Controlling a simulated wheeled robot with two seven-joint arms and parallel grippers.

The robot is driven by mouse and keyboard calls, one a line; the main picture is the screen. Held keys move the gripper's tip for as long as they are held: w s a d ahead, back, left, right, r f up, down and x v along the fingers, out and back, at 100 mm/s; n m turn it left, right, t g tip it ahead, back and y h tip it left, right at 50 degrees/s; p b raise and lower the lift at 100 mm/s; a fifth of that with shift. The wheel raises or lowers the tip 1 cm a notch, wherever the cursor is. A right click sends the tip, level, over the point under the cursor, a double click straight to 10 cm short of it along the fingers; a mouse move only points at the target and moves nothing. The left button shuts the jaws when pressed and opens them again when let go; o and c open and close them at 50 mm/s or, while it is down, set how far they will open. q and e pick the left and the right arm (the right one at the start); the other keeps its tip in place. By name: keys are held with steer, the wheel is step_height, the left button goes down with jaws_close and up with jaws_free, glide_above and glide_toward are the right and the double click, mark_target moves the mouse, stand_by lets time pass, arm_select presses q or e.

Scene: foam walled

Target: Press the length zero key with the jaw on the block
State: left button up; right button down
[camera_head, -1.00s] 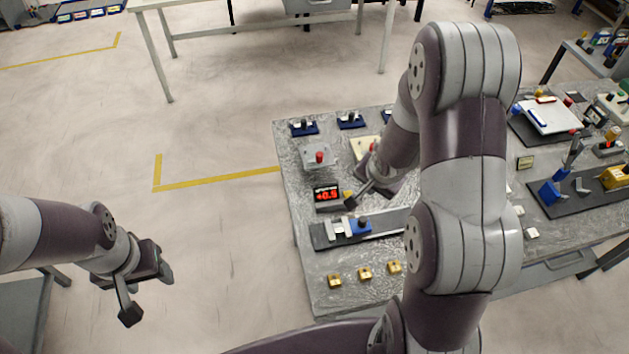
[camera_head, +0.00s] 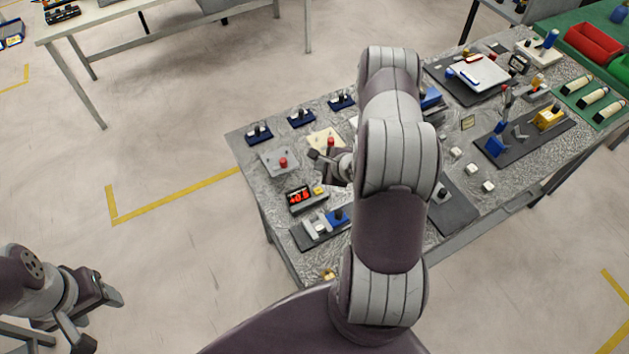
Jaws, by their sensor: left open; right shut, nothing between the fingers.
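A small black readout (camera_head: 299,197) with red digits, seemingly +0.5, stands near the left end of the table. A yellow key (camera_head: 320,190) sits at its right side. In front of it lies a dark slide base (camera_head: 307,238) with a grey jaw (camera_head: 318,223) and a blue part (camera_head: 337,217) close together; whether the jaw touches a block is too small to tell. My arm hides the slide's right part. My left gripper (camera_head: 102,320) is open and empty, left of the table.
A grey box with a red button (camera_head: 283,162) and a cream box with a red button (camera_head: 329,141) stand close to my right gripper. Several blue-based fixtures (camera_head: 301,117) line the back edge. A brass block (camera_head: 328,274) shows at the front.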

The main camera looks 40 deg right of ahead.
steer(key=b, duration=0.8)
glide_above(320, 193)
steer(key=shift+m, duration=0.4)
step_height(320, 193, down, 8)
steer(key=shift+f, duration=0.4)
steer(key=shift+f, duration=0.1)
stand_by(1.2)
steer(key=shift+f, duration=0.3)
steer(key=shift+f+b, duration=0.45)
steer(key=shift+b, duration=0.05)
stand_by(0.5)
steer(key=shift+r+p, duration=0.9)
